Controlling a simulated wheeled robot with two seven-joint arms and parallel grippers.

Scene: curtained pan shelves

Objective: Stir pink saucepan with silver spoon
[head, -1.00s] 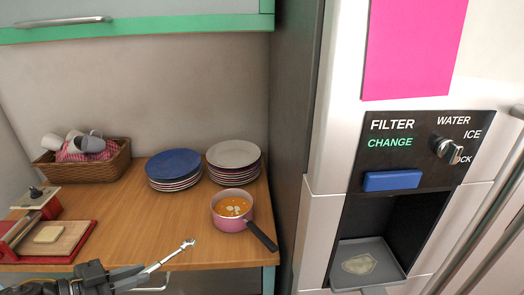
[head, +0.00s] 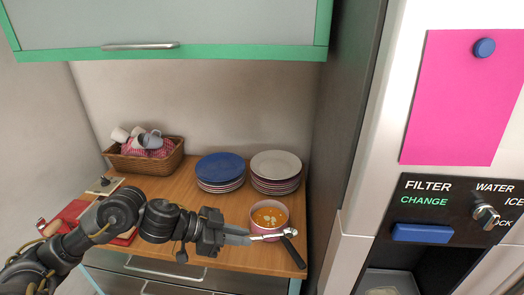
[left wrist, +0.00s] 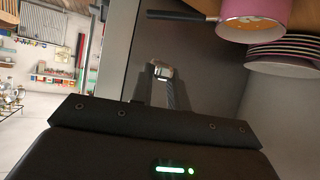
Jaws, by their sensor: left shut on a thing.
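The pink saucepan (head: 253,225) stands on the wooden counter, holding orange soup with pale pieces, its black handle pointing front right. It also shows at the top of the left wrist view (left wrist: 256,28). My left gripper (head: 249,237) is shut on the silver spoon (head: 272,235), just in front of the pan. The spoon lies roughly level and overlaps the pan's front rim in the head view; its tip looks outside the soup. I cannot tell whether it touches the pan. In the left wrist view the fingers (left wrist: 161,78) hold the spoon, apart from the pan. My right gripper is out of view.
Plate stacks, one topped blue (head: 220,167) and one grey (head: 276,164), stand behind the pan. A basket of mugs (head: 145,160) sits back left, a red board (head: 122,238) front left. A tall fridge (head: 365,200) closes the right side. A green-edged cabinet (head: 170,56) hangs above.

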